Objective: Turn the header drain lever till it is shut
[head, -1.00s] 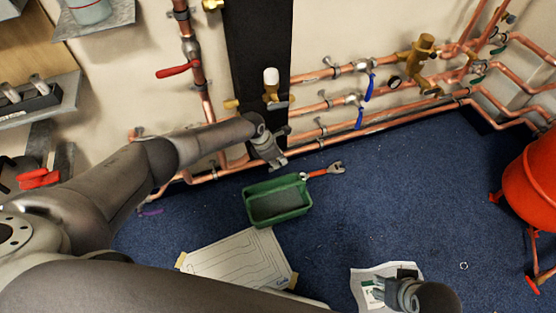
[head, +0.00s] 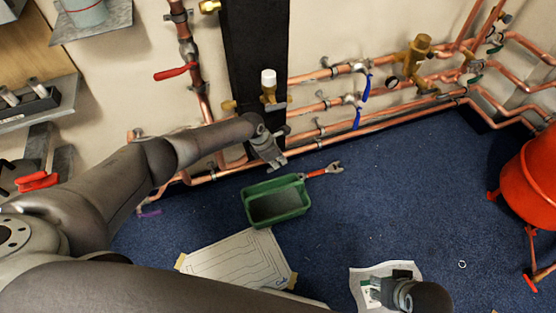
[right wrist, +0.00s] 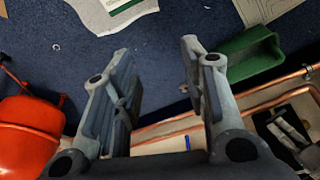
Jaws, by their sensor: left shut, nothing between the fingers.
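Several valve levers show on the copper pipes in the head view, and I cannot tell by sight which is the header drain lever. A red lever (head: 176,71) sticks out left of a vertical pipe. Two blue levers, the upper (head: 367,88) and the lower (head: 356,118), hang down from the horizontal pipes. A purple lever (head: 149,212) lies low at the left, near the floor. My left gripper (head: 279,164) is shut and empty, in front of the lowest pipes and above the green tub. My right gripper (head: 374,291) is open and empty over a paper; its fingers show apart in the right wrist view (right wrist: 160,75).
The green tub (head: 248,208) and a red-handled wrench (head: 322,172) are on the blue floor. A taped drawing sheet (head: 235,262) lies in front. A red tank (head: 530,180) stands at the right. A white-capped brass valve (head: 269,80) is above my left gripper.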

